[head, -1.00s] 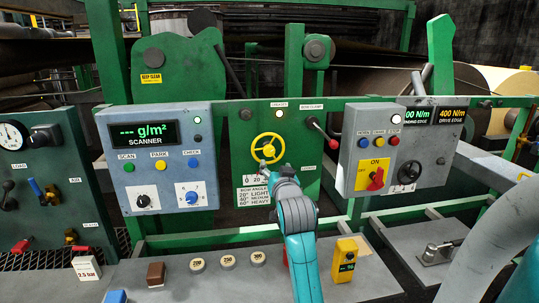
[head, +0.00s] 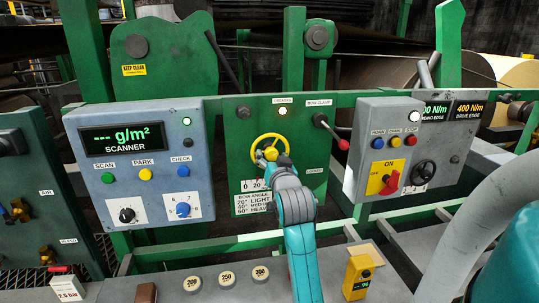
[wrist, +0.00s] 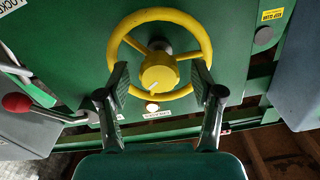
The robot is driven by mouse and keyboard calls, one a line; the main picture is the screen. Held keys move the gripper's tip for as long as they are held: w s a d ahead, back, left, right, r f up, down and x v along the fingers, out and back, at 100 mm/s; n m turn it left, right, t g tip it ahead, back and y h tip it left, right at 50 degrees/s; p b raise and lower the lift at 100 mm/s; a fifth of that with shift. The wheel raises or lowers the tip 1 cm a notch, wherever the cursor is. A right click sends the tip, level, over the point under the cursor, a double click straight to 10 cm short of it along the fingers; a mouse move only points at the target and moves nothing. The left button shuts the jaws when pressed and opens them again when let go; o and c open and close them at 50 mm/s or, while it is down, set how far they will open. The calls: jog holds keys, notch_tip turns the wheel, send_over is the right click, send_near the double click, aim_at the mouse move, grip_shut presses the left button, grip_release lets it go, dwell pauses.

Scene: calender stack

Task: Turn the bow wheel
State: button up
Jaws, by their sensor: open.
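The yellow bow wheel (head: 257,141) is on the green panel in the middle of the head view. In the wrist view the wheel (wrist: 207,45) shows its spokes and a yellow hub knob (wrist: 159,73) with a white mark. My gripper (wrist: 161,78) is open, its two fingers at the left and right of the hub, over the lower part of the rim. I cannot tell whether the fingers touch the wheel. In the head view my gripper (head: 272,160) covers the wheel's lower right and part of the angle scale (head: 250,185) below it.
The scanner box (head: 141,162) stands left of the panel. A grey control box (head: 401,146) with a red-handled switch stands right. A red-knobbed clamp lever (head: 332,133) is close to the wheel's right.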

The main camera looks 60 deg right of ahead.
jog(key=c, duration=1.1)
jog(key=shift+c, duration=0.2)
jog(key=shift+m, duration=3.1)
jog(key=o, duration=1.1)
jog(key=shift+o, duration=0.2)
